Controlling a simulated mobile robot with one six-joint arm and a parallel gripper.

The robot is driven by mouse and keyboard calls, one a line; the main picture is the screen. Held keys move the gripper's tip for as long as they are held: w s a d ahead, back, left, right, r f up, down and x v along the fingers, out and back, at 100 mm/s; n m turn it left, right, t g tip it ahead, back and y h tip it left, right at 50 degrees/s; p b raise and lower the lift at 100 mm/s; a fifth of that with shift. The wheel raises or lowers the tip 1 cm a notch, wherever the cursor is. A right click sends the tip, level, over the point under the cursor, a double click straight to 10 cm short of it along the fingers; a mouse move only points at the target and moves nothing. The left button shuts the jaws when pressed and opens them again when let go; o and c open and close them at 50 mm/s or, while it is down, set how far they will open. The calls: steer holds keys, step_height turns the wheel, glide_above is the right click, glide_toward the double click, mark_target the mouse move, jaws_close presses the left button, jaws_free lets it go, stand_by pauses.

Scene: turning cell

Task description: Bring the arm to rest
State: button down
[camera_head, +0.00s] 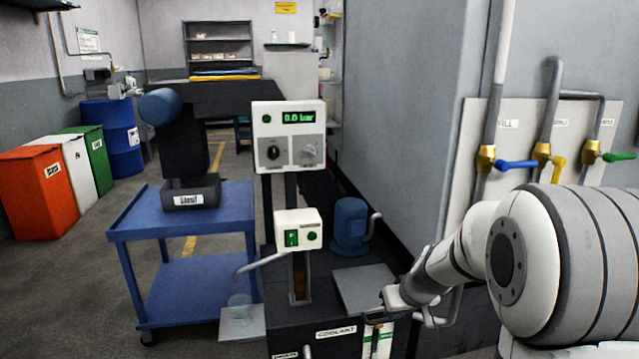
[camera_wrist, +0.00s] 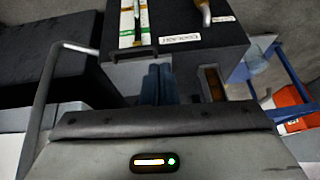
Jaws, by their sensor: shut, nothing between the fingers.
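My arm reaches in from the right in the head view. My gripper (camera_head: 388,299) is beside the right front edge of the black coolant tank (camera_head: 290,332), just above its gauge strip. In the wrist view, the blue fingers of my gripper (camera_wrist: 159,72) are together, with nothing between them. They point toward the tank (camera_wrist: 120,72), whose label and gauge strip show beyond them. I cannot tell how far the fingertips are from the tank.
A blue cart (camera_head: 135,236) stands left of the tank. The control box (camera_head: 298,230) and blue pump (camera_head: 350,222) rise above the tank. Wall valves (camera_head: 486,158) with coloured handles are behind my arm. Bins (camera_head: 38,192) stand at far left. Floor between bins and cart is clear.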

steer(key=s+a+r+g+p, duration=0.1)
steer(key=s+r+p, duration=0.7)
steer(key=r, duration=0.3)
steer(key=s+a+r+m+h+p, duration=0.1)
steer(key=s+r+p, duration=0.7)
steer(key=r, duration=0.4)
steer(key=s+r+m+g+p, duration=0.1)
steer(key=s+r+p, duration=0.8)
steer(key=r+p, duration=0.1)
steer(key=shift+a+r+g+h, duration=0.3)
steer(key=shift+a+r+h, duration=0.1)
steer(key=shift+r, duration=0.45)
